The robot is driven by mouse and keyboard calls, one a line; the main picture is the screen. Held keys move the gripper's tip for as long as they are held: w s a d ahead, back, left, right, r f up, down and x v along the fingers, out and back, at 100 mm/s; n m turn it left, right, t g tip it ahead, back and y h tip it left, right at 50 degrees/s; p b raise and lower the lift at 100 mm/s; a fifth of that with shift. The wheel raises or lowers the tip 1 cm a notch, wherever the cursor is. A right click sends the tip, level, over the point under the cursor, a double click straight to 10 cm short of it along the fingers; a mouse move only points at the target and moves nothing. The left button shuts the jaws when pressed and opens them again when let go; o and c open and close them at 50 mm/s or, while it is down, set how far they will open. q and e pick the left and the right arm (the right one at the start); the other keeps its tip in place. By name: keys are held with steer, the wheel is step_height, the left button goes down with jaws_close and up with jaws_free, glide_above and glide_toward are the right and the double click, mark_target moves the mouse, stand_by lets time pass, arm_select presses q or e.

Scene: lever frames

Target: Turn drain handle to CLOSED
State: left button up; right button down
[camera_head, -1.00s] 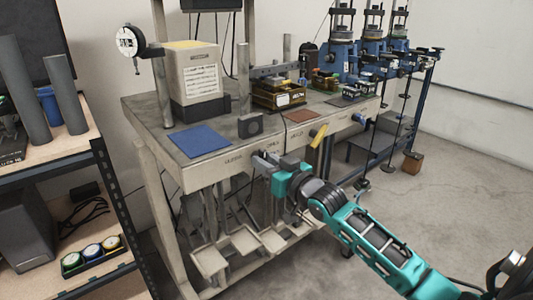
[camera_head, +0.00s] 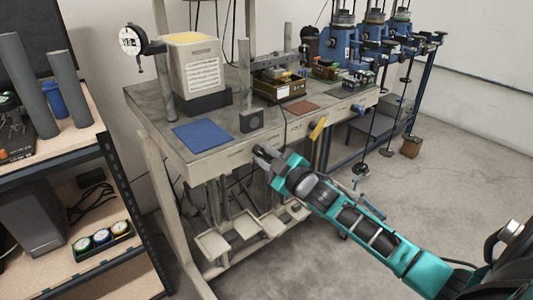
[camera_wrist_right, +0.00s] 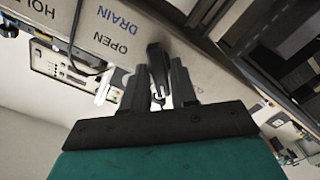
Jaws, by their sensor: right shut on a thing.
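My right gripper (camera_head: 264,154) is at the front edge of the bench, left of a yellow lever (camera_head: 318,128). In the right wrist view its two dark fingers (camera_wrist_right: 159,88) are shut on the dark drain handle (camera_wrist_right: 157,66), which stands between them. The drain handle is in front of a pale panel (camera_wrist_right: 112,28) with the words DRAIN and OPEN, upside down in this view. Part of a HOLD label shows to the left. I see no CLOSED label. In the head view the gripper largely hides the handle. My left gripper is not in view.
The bench (camera_head: 215,160) carries a blue mat (camera_head: 203,135), a pale boxy device (camera_head: 193,70) and a brown mat (camera_head: 303,108). Pale pedals (camera_head: 240,238) are below it. A shelf (camera_head: 60,160) stands at left, blue machines (camera_head: 345,50) behind at right.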

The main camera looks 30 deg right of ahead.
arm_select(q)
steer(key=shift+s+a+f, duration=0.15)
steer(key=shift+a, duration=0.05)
arm_select(e)
steer(key=shift+n, duration=0.3)
steer(key=c, duration=1.1)
jaws_free()
arm_select(q)
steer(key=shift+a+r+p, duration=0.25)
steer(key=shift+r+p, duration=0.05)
steer(key=shift+p, duration=0.2)
arm_select(e)
steer(key=s, duration=0.8)
steer(key=s+d, duration=0.1)
steer(key=s, duration=0.3)
steer(key=shift+s, duration=0.4)
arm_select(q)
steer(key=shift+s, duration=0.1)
